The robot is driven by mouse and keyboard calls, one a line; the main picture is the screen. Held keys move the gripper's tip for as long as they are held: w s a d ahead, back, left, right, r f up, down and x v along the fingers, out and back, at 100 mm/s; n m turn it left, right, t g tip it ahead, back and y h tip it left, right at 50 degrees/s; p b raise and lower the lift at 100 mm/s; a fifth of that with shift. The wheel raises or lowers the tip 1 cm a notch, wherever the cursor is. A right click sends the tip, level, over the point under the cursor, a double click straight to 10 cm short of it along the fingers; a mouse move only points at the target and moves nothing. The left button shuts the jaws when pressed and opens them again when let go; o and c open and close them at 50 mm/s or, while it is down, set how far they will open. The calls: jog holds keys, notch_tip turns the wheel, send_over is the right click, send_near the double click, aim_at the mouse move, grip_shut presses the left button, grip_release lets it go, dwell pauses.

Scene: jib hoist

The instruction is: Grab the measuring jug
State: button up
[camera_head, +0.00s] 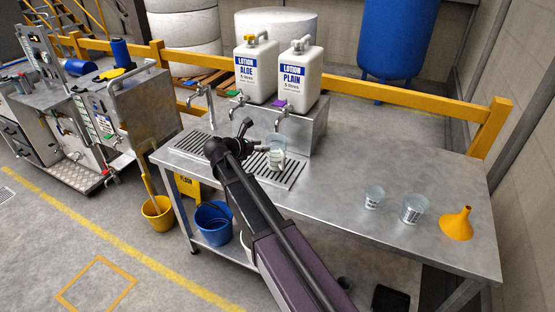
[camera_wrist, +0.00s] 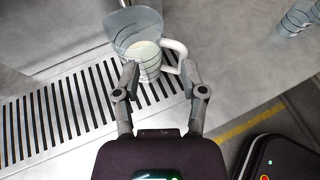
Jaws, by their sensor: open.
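The measuring jug (camera_head: 278,148) is clear with dark markings and a white handle. It stands on the steel bench at the drain grate, near the taps. In the wrist view the jug (camera_wrist: 138,25) is just beyond my fingertips, with pale contents inside and its handle on the right. My gripper (camera_wrist: 159,68) is open, one finger at the jug's near left side and the other beside the handle. Whether either finger touches cannot be told. In the head view my gripper (camera_head: 258,147) is partly hidden by my arm, at the jug's left.
Two white lotion containers, aloe (camera_head: 256,70) and plain (camera_head: 299,78), stand behind with taps. Two clear cups (camera_head: 374,198) (camera_head: 412,209) and a yellow funnel (camera_head: 456,224) stand at the right. The bench between is clear. Blue (camera_head: 213,222) and yellow (camera_head: 157,212) buckets are low at left.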

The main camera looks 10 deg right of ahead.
aim_at(278, 157)
jog(key=shift+b+x, duration=0.55)
jog(key=shift+x, duration=1.55)
jog(key=shift+b+x, duration=1.15)
jog(key=shift+x, duration=1.45)
jog(key=shift+a+f, duration=0.1)
grip_shut()
